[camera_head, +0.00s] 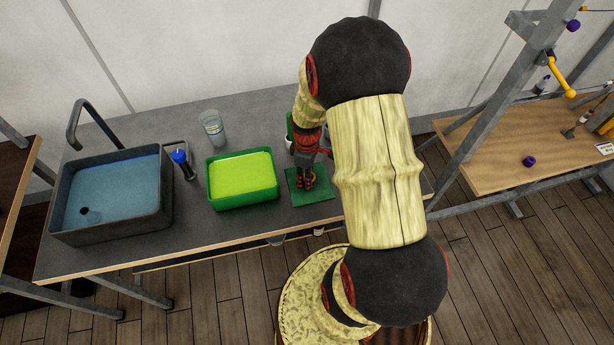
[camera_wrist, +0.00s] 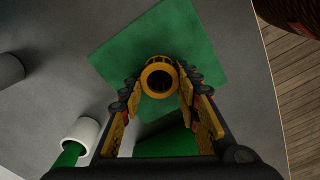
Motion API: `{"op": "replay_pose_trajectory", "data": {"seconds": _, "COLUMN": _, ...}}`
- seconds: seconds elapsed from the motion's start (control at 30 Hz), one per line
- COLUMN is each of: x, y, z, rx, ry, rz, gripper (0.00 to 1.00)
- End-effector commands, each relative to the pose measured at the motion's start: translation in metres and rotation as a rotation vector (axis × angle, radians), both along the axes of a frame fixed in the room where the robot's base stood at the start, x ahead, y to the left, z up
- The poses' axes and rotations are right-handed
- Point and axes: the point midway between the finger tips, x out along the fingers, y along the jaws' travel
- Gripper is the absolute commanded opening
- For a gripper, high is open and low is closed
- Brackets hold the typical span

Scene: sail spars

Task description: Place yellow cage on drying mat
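The yellow cage (camera_wrist: 160,63) is a small round ring, seen from above in the wrist view between my fingertips. My gripper (camera_wrist: 161,82) has a finger on each side of it and looks shut on it. The drying mat is a flat green square, seen in the wrist view (camera_wrist: 206,50) behind the cage and in the head view (camera_head: 322,196) right of the green tray. In the head view my gripper (camera_head: 306,180) points down over the mat. I cannot tell whether the cage touches the mat.
A green tray with yellow-green liquid (camera_head: 243,203), a dark sink of blue water (camera_head: 160,200), a clear glass (camera_head: 212,128) and a blue-topped bottle (camera_head: 182,162) stand left. The mat lies near the table's front edge.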

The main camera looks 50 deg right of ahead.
Motion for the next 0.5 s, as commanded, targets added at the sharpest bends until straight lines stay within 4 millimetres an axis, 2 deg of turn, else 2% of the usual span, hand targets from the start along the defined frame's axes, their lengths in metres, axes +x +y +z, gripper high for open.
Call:
{"op": "replay_pose_trajectory", "data": {"seconds": 0.3, "x": -0.0002, "y": 0.0001, "z": -0.0001, "rx": 0.0, "ry": 0.0, "rz": 0.0, "gripper": 0.5}}
{"op": "replay_pose_trajectory", "data": {"seconds": 0.5, "x": -0.0002, "y": 0.0001, "z": -0.0001, "rx": 0.0, "ry": 0.0, "rz": 0.0, "gripper": 0.5}}
